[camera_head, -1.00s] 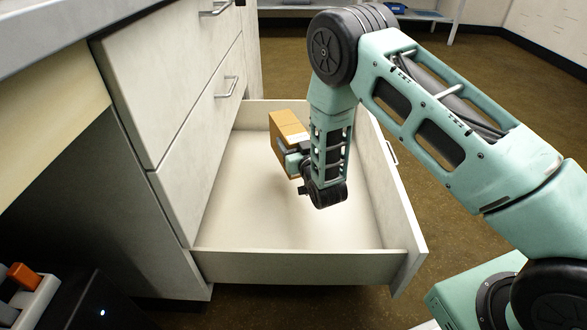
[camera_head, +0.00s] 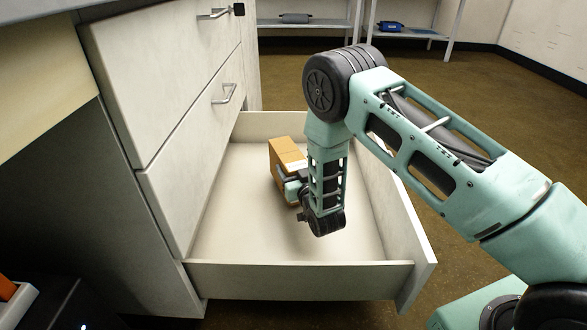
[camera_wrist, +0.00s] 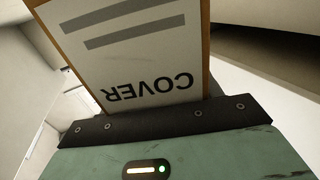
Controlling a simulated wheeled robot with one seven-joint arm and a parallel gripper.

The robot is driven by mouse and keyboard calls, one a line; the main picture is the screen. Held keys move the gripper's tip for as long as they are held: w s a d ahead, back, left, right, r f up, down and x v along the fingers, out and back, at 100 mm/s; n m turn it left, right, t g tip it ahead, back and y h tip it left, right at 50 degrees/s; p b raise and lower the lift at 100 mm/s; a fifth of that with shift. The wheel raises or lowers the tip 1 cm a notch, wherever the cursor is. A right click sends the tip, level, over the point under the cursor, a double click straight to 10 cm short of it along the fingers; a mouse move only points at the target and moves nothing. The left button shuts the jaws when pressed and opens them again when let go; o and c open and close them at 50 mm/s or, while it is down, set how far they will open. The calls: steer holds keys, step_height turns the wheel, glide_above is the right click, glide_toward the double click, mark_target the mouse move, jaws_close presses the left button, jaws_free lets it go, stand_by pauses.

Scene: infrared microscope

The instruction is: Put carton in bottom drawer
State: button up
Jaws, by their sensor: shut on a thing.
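The carton (camera_head: 287,155) is an orange-brown box in my gripper (camera_head: 290,188), inside the walls of the open bottom drawer (camera_head: 300,280). In the wrist view the carton (camera_wrist: 130,45) shows a white label reading "COVER", upside down, right against the gripper's dark edge (camera_wrist: 160,118). My gripper is shut on the carton, and my wrist hides part of it.
Two closed drawers with metal handles (camera_head: 224,93) are above the open one. The drawer's front panel (camera_head: 410,240) stands to the right of my wrist. The drawer floor near the camera is bare. Shelves (camera_head: 310,22) stand at the back.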

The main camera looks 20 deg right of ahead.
steer(key=shift+f, duration=0.15)
steer(key=o, duration=1.1)
steer(key=shift+o, duration=0.2)
steer(key=shift+r, duration=0.35)
steer(key=s+p, duration=0.4)
steer(key=s, duration=0.3)
steer(key=shift+s+d+r+p, duration=0.25)
steer(key=shift+s+d+p, duration=0.05)
steer(key=shift+p, duration=0.05)
